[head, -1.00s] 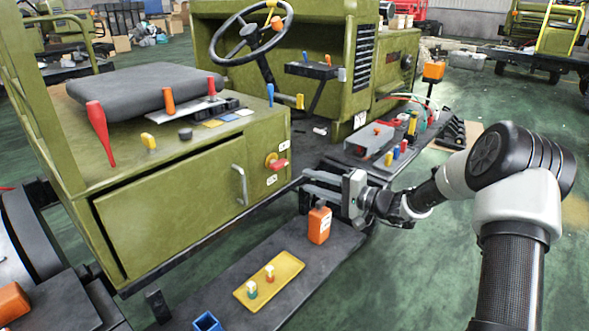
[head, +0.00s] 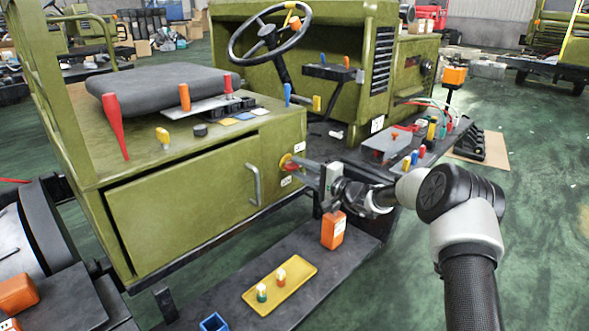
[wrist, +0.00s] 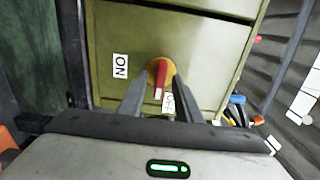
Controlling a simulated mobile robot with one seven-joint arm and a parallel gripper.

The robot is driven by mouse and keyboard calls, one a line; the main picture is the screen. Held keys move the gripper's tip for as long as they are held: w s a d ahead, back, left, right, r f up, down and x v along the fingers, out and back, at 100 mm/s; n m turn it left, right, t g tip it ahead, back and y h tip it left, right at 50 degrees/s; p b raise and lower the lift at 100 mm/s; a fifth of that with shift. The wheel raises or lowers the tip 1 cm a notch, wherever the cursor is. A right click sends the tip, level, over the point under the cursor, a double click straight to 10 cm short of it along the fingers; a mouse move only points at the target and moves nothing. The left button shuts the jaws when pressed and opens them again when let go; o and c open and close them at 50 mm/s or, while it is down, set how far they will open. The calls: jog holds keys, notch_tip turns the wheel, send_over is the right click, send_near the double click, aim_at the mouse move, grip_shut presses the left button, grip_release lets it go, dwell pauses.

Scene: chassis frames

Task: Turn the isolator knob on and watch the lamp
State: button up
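The isolator knob (head: 287,162) is a red handle on a yellow disc, set in the green cabinet's end panel. In the wrist view its red handle (wrist: 161,78) points down the picture toward the partly hidden OFF label (wrist: 168,102). The ON label (wrist: 120,66) is to its left. My gripper (wrist: 159,82) is open, with one finger on each side of the handle; I cannot tell whether they touch it. In the head view my gripper (head: 308,170) reaches the panel from the right. I cannot tell which item is the lamp; an orange box (head: 454,76) stands on a post behind.
A cabinet handle (head: 254,184) is left of the knob. An orange container (head: 333,230) stands on the low dark platform below my gripper, near a yellow tray (head: 300,271) with two small pieces. Green floor (head: 535,260) is free at the right.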

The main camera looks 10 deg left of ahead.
jog(key=shift+x, duration=1.35)
grip_shut()
